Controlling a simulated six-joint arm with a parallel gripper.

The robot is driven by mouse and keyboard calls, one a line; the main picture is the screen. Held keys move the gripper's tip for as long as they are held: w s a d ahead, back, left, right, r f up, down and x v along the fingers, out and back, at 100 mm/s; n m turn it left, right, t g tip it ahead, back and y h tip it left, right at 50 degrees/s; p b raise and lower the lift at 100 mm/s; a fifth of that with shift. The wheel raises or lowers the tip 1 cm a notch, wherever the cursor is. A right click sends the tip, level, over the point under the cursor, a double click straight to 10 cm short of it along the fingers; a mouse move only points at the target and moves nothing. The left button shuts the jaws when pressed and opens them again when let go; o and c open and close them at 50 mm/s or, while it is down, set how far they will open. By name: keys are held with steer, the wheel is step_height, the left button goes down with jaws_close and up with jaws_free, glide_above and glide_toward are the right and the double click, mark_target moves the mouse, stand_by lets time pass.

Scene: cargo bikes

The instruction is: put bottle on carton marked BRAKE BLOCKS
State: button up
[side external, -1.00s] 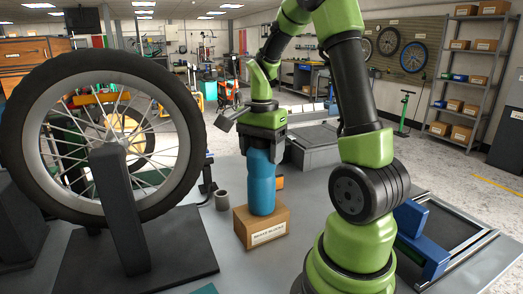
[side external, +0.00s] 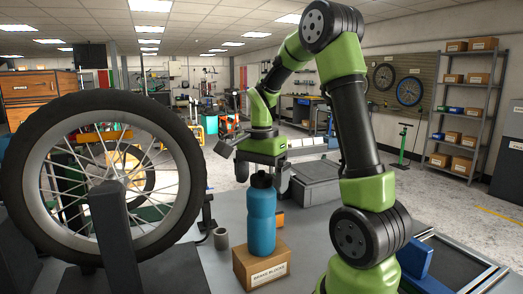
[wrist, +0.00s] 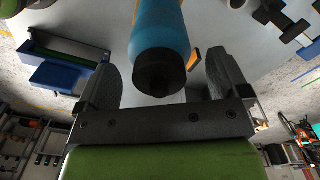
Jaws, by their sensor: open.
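A blue bottle (side external: 262,218) with a black cap stands upright on the brown carton marked BRAKE BLOCKS (side external: 263,272). My gripper (side external: 262,172) is open above and behind the bottle in the side view, apart from it. In the wrist view the bottle (wrist: 160,35) points its black cap toward the space between my two open fingers (wrist: 165,85), and neither finger touches it. The carton is mostly hidden behind the bottle in the wrist view.
A large spoked wheel (side external: 30,215) on a dark stand fills the left. An orange item (side external: 279,219) lies behind the bottle. A grey case (side external: 315,180) is farther back, and a blue block (side external: 414,259) sits at right.

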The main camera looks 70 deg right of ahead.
step_height(320, 180, up, 8)
steer(key=shift+r, duration=0.1)
steer(key=shift+a+r, duration=0.1)
steer(key=shift+r, duration=0.5)
steer(key=s+a+n+t+y, duration=0.1)
steer(key=s+a+n+t, duration=0.2)
steer(key=a+n, duration=0.5)
steer(key=s+a+f+n+t+y, duration=0.1)
steer(key=s+a+n+t, duration=0.2)
steer(key=a+n, duration=0.5)
steer(key=a+t, duration=0.1)
steer(key=a, duration=0.2)
steer(key=shift+s+a, duration=0.2)
steer(key=shift+s, duration=0.05)
